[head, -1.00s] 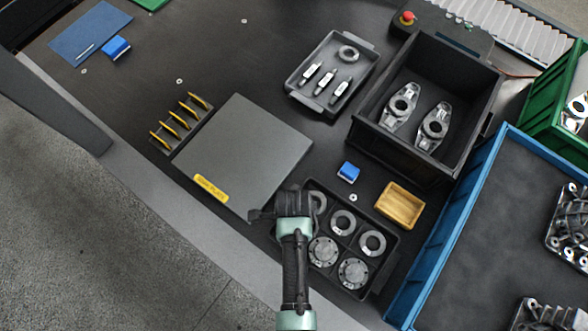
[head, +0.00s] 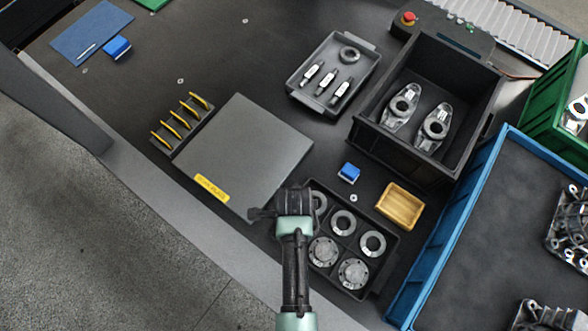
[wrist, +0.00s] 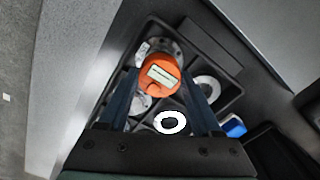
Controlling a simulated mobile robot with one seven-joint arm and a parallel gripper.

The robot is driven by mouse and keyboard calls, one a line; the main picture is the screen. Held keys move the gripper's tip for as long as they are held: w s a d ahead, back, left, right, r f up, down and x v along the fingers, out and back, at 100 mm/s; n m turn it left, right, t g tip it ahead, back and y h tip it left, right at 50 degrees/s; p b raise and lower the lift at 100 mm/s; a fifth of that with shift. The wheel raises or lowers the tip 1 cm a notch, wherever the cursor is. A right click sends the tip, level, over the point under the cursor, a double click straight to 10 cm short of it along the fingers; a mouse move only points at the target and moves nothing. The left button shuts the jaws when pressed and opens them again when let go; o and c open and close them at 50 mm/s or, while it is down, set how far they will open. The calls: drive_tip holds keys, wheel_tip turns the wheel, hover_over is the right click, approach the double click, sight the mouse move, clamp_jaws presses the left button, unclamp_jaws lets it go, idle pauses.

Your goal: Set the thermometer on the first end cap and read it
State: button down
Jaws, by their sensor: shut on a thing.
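The thermometer is an orange round-headed device with a pale rectangular display (wrist: 161,75); it sits between the two fingers of my gripper (wrist: 163,84), which is shut on it. The display's figures are too small to read. In the head view my gripper (head: 266,213) is at the upper left of the parts tray (head: 388,274) and the thermometer cannot be made out. Two metal end caps (head: 323,251) (head: 353,273) lie in the tray's near compartments. In the wrist view one end cap (wrist: 172,46) shows partly behind the thermometer; I cannot tell if they touch.
Metal rings (head: 343,220) fill other tray compartments. A grey plate (head: 245,150) lies left of the tray; a blue block (head: 349,172) and a wooden tray (head: 400,206) stand beyond it. A deep black bin (head: 375,145) and a blue crate (head: 450,220) are to the right.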

wheel_tip(320, 180, up, 8)
drive_tip(key=shift+r+p, duration=0.2)
drive_tip(key=shift+p, duration=0.25)
drive_tip(key=p, duration=0.2)
drive_tip(key=shift+r+p, duration=0.1)
drive_tip(key=shift+p, duration=0.2)
wheel_tip(320, 180, down, 10)
drive_tip(key=shift+r+b, duration=0.1)
drive_tip(key=shift+b, duration=0.3)
drive_tip(key=shift+f, duration=0.25)
drive_tip(key=shift+c, duration=0.4)
unclamp_jaws()
drive_tip(key=shift+r, duration=0.1)
